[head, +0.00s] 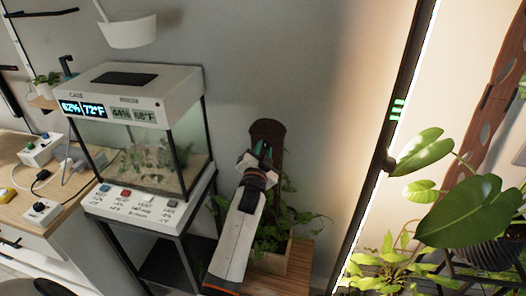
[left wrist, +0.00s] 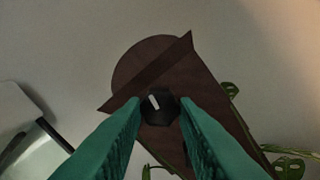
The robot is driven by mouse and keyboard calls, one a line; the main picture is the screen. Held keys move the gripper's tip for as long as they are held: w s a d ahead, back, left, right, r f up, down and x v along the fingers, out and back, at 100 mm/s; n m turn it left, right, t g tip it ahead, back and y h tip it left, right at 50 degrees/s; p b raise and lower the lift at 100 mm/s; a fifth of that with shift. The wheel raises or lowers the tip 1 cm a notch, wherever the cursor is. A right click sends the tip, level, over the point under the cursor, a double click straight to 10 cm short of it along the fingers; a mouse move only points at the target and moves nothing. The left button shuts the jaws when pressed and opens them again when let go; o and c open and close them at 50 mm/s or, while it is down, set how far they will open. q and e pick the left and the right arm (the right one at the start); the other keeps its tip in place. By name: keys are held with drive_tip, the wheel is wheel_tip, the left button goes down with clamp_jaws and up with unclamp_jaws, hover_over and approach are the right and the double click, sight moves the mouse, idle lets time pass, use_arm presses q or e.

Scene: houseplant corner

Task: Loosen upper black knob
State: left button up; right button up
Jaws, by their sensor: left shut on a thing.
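A black knob (left wrist: 158,108) with a white pointer mark sits on a dark brown board with a rounded top (left wrist: 205,110), seen from close in the left wrist view. My left gripper (head: 263,150) has its teal fingers on either side of the knob and is shut on it; the fingers also fill the lower part of the left wrist view (left wrist: 160,112). In the head view the board (head: 267,128) stands upright against the wall behind a plant, and my gripper hides the knob. My right gripper is in neither view.
A terrarium (head: 140,150) on a stand is left of my arm. Green vines (head: 300,217) surround the board above a wooden planter (head: 300,257). A lit upright pole (head: 397,110) and a large-leaved plant (head: 457,205) are on the right.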

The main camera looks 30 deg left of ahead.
use_arm(q)
drive_tip(key=shift+n, duration=1.2)
drive_tip(key=o, duration=1)
